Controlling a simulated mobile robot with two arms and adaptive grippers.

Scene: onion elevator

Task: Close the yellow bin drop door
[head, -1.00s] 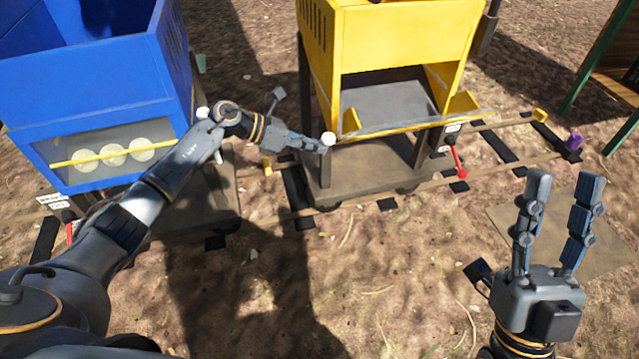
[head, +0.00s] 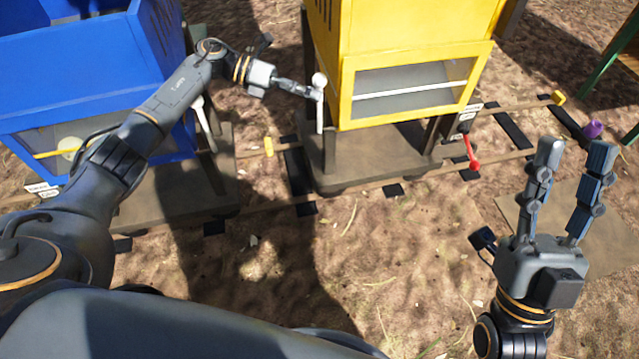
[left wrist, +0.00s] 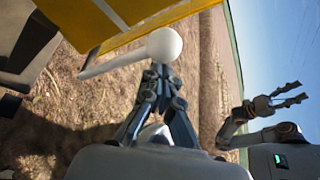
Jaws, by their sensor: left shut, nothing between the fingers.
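The yellow bin (head: 400,30) stands on a wheeled cart right of centre in the head view. Its drop door (head: 415,85), a yellow frame with a clear pane, is upright and looks flush with the bin's front. A white lever with a ball knob (head: 319,80) stands upright at the door's left side; the knob also shows large in the left wrist view (left wrist: 164,44). My left gripper (head: 314,94) is shut and empty, its fingertips at or just below the knob; contact is unclear. My right gripper (head: 573,150) is open and empty, right of the bin.
A blue bin (head: 100,90) with its own white lever (head: 203,120) stands at left, partly behind my left arm. A red-handled lever (head: 471,155) is low on the yellow bin's cart. Rails run beneath the carts.

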